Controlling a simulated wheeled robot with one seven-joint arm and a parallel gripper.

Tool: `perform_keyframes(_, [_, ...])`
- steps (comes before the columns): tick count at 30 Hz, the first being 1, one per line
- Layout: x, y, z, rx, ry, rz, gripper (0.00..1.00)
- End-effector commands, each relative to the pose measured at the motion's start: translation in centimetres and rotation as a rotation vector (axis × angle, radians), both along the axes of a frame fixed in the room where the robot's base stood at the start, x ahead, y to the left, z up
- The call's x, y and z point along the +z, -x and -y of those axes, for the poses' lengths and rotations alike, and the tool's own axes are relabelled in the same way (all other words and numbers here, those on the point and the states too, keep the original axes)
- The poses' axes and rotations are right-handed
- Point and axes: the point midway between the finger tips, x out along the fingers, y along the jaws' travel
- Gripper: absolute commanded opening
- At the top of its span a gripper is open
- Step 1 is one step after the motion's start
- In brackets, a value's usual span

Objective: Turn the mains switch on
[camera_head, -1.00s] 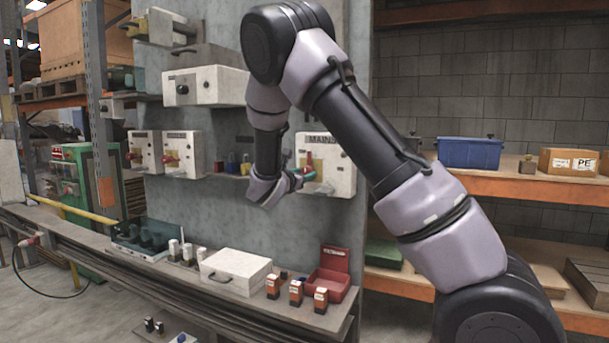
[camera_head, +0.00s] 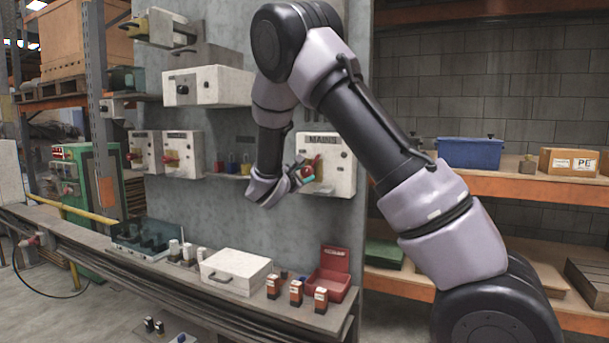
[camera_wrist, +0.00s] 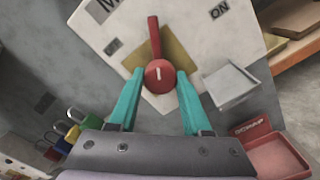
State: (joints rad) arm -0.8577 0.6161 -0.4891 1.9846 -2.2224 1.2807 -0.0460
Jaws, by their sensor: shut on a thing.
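The mains switch is a white box (camera_head: 343,170) labelled MAINS on the grey panel. Its red rotary handle (camera_wrist: 154,38) has a round hub (camera_wrist: 160,76) on a yellow plate. In the wrist view the handle points up, between a small dark label (camera_wrist: 113,47) at left and the ON label (camera_wrist: 219,10) at upper right. My gripper (camera_wrist: 160,78) has its teal fingers on either side of the red hub and is shut on it. In the head view my gripper (camera_head: 306,175) is at the box's front and partly covers the handle.
Padlocks (camera_wrist: 64,132) hang left of the box. Other white switch boxes (camera_head: 183,153) are on the panel farther left. Below are a white case (camera_head: 236,272) and an open red SCRAP box (camera_head: 335,270). A small pale box (camera_wrist: 230,84) juts out near my right finger.

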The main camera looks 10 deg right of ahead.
Motion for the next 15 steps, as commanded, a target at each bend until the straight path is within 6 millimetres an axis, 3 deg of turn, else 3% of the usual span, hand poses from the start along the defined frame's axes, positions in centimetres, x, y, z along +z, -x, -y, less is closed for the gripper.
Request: perform_keyframes(15, [0.0,-0.02,0.01,-0.001,-0.395,0.286,0.0])
